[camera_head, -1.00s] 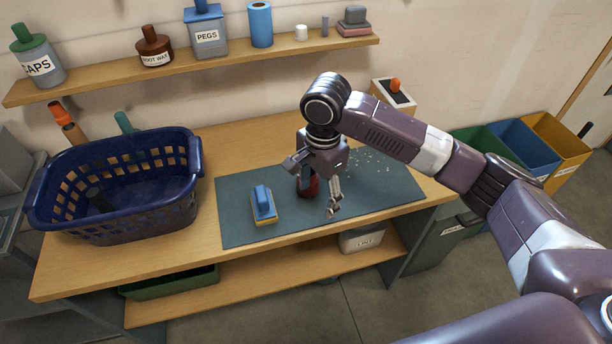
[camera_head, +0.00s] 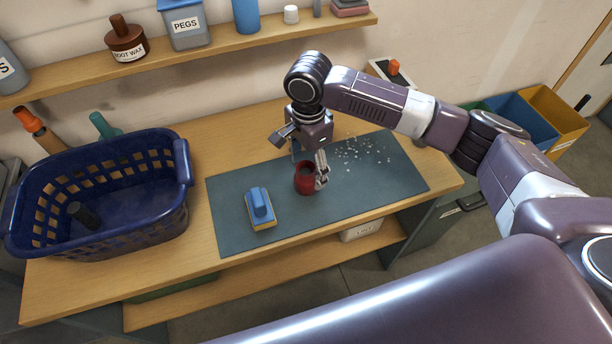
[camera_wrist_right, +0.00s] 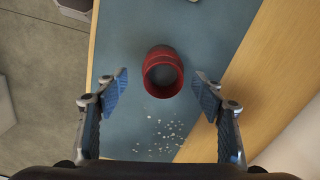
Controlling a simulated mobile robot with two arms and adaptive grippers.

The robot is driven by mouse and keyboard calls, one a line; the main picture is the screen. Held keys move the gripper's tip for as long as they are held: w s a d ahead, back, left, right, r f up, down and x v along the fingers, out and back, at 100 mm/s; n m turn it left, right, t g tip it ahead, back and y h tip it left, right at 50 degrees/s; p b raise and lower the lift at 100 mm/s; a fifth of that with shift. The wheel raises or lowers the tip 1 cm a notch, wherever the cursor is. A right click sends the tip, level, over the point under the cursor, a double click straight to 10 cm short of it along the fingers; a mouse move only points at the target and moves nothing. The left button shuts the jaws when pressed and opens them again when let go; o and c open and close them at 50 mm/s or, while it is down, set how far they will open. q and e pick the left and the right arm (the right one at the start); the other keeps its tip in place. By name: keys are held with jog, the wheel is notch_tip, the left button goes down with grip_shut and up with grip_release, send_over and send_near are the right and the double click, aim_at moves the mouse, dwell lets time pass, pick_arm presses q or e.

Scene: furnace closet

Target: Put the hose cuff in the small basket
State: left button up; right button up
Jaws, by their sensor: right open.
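The red hollow cuff (camera_head: 305,178), which looks like the hose cuff, stands on the blue-grey mat (camera_head: 235,235) on the workbench. It also shows in the right wrist view (camera_wrist_right: 163,72), its round opening facing the camera. My right gripper (camera_head: 299,160) is open above and around it; one finger partly overlaps its right side in the head view. In the wrist view the cuff lies between the open fingers, with gaps on both sides. My left gripper is not in view.
A blue and yellow brush or sponge block (camera_head: 260,208) lies on the mat left of the cuff. White crumbs (camera_head: 365,152) are scattered at the back right. A shelf (camera_head: 190,58) with containers runs along the wall. Bare bench lies between basket and mat.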

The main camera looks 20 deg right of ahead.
aim_at(306, 174)
jog(key=f, duration=0.3)
jog(key=shift+w+a+f+p, duration=0.2)
jog(key=shift+f+p, duration=0.15)
jog(key=shift+p, duration=0.05)
jog(key=shift+f, duration=0.2)
jog(key=c, duration=1.2)
jog(key=shift+r, duration=0.1)
jog(key=c, duration=0.4)
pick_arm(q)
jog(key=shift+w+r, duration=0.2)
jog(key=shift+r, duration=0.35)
pick_arm(e)
jog(key=shift+c, duration=0.2)
jog(key=shift+r, duration=0.1)
